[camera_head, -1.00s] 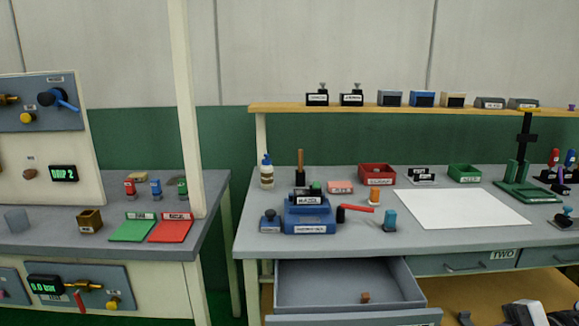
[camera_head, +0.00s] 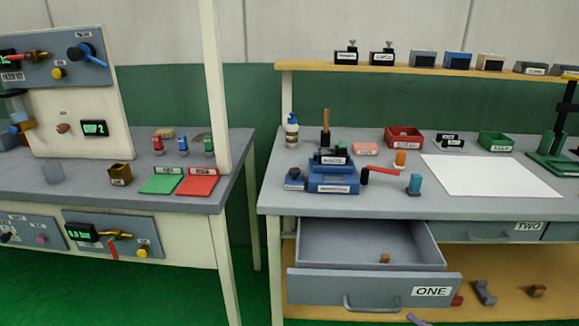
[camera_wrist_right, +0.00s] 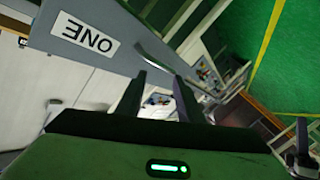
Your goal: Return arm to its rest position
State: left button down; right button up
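My right gripper (camera_wrist_right: 158,98) shows in the right wrist view, with two dark fingers standing apart and nothing between them. The grey front of drawer ONE (camera_wrist_right: 100,15) is beyond the fingers, turned round in that view, with its bar handle (camera_wrist_right: 150,45) near the left finger; I cannot tell the exact gap. In the head view drawer ONE (camera_head: 315,288) is pulled out, with a small brown block (camera_head: 384,258) inside it.
The grey workbench (camera_head: 300,203) carries a blue fixture (camera_head: 335,185), a red bin (camera_head: 403,138), a green bin (camera_head: 495,142) and a white sheet (camera_head: 490,176). A panel bench (camera_head: 85,192) stands left, beyond a gap. Loose parts, including a grey bracket (camera_head: 485,292), lie on the lower shelf (camera_head: 510,309).

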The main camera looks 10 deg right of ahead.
jog(key=s+a+f+m+g+h, duration=0.2)
jog(key=s+f+g+h, duration=0.1)
jog(key=s+f, duration=0.3)
jog(key=s+a+f+m+g+h, duration=0.2)
jog(key=s+f+g, duration=0.3)
jog(key=f, duration=0.5)
jog(key=shift+s+a+f+h, duration=0.2)
jog(key=shift+s+a+h, duration=0.2)
jog(key=shift+a, duration=0.15)
jog(key=shift+o, duration=0.5)
jog(key=w+a+m+t+y, duration=0.1)
jog(key=a+m, duration=0.4)
jog(key=a, duration=0.7)
jog(key=shift+r, duration=0.25)
jog(key=shift+a, duration=0.1)
jog(key=shift+c, duration=0.9)
